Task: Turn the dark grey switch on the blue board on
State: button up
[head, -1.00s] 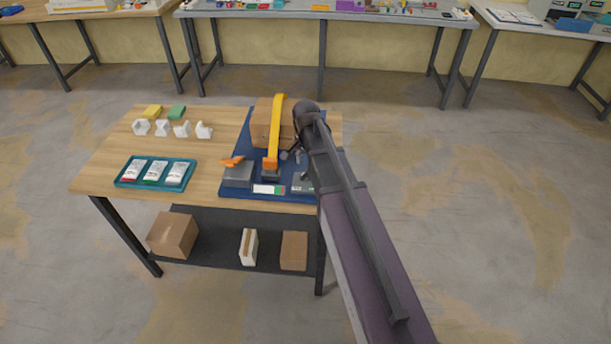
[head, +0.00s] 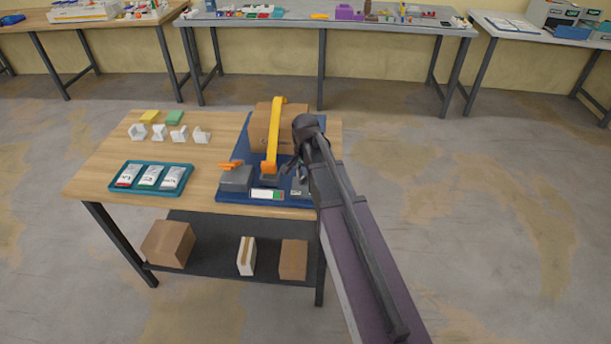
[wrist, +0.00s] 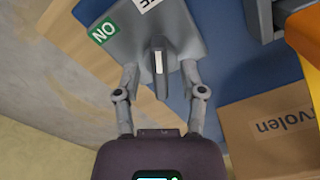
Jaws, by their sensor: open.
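The blue board (head: 242,150) lies on the right part of the wooden table. The dark grey switch (wrist: 159,68) has a white stripe and sits on a grey box (wrist: 185,32) on the board. A green ON label (wrist: 103,32) and a partly cut-off white label (wrist: 146,3) are on that box. In the wrist view my gripper (wrist: 160,66) is open, with one finger on each side of the switch. I see gaps between the fingers and the switch. In the head view my arm partly hides the right grey box (head: 298,188).
Another grey box (head: 236,180) with an orange handle (head: 231,164) and a yellow strap-like arm (head: 273,135) stand to the left. A cardboard box (head: 260,126) is behind. A teal tray (head: 151,190) of packets and several white pieces lie on the table's left.

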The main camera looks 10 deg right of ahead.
grip_shut()
jog(key=shift+n, duration=0.5)
jog(key=n, duration=1.1)
jog(key=shift+s, duration=0.1)
dwell(0.3)
grip_release()
